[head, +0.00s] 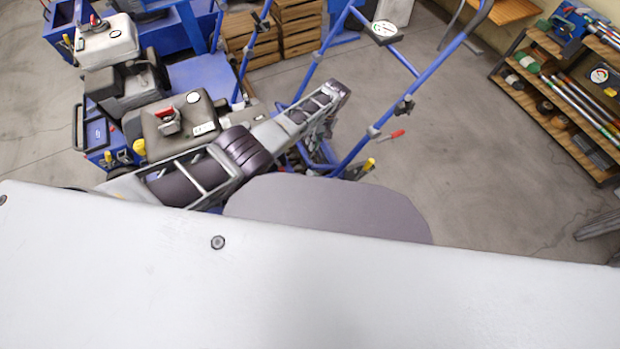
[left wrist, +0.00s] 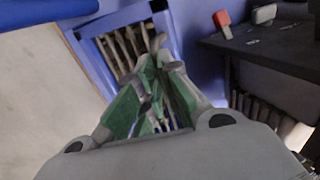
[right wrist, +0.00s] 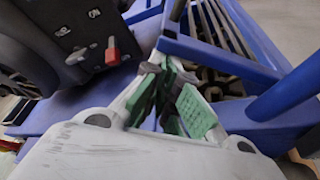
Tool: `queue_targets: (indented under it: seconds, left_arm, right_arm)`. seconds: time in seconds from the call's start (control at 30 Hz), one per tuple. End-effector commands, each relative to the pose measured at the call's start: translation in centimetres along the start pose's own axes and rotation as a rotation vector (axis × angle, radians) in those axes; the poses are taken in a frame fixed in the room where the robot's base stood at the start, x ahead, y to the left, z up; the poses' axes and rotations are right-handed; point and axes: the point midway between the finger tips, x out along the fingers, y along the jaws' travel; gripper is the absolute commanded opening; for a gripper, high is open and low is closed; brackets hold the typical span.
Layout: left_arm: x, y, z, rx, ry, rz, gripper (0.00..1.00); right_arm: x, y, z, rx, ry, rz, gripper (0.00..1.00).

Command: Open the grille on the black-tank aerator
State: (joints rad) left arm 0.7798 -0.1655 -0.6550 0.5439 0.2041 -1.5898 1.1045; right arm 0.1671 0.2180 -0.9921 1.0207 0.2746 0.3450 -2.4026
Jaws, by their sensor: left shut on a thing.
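The black-tank aerator (head: 180,125) stands at centre-left in the head view, with a dark tank and red switch on top. My left gripper (left wrist: 157,62) is shut at the blue-framed grille (left wrist: 88,58) in the left wrist view; its fingertips hide exactly what they hold. My right gripper (right wrist: 167,66) has its tips close together beside a blue bar (right wrist: 220,54) over dark tines in the right wrist view. I cannot tell whether it touches the bar. In the head view my arm covers part of the aerator's front, and the fingertips are not clear.
A white-tank aerator (head: 107,42) stands behind at upper left. Blue handlebars (head: 385,118) rise to the right of my arm. Wooden crates (head: 298,28) stand at the back, and a shelf rack (head: 545,118) stands at the right. The floor (head: 470,140) between is clear.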

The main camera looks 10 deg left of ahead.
Motion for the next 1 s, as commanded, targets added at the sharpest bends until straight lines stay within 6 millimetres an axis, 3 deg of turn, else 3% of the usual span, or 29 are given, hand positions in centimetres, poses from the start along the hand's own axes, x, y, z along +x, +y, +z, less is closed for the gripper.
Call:
queue_targets:
  seconds: [0.03, 0.23, 0.27, 0.43, 1.0]
  left_arm:
    - [1.48, 0.56, 0.87, 0.007, -0.007, 0.018, 0.00]
    - [1.62, 0.43, 0.81, 0.006, -0.008, 0.014, 0.00]
    - [1.63, 0.41, 0.80, 0.006, -0.008, 0.014, 0.10]
    - [1.68, 0.27, 0.64, 0.004, -0.007, 0.012, 0.32]
    - [1.13, 0.26, 0.60, 0.005, -0.006, 0.011, 0.32]
  right_arm:
    - [0.33, -0.25, 1.36, -0.002, -0.024, 0.005, 0.00]
    - [0.36, -0.24, 1.47, -0.003, -0.025, 0.006, 0.00]
    - [0.36, -0.24, 1.47, -0.003, -0.025, 0.006, 0.00]
    - [0.33, -0.28, 1.49, -0.002, -0.026, 0.005, 0.00]
    - [0.30, -0.12, 1.21, -0.002, -0.019, 0.003, 0.00]
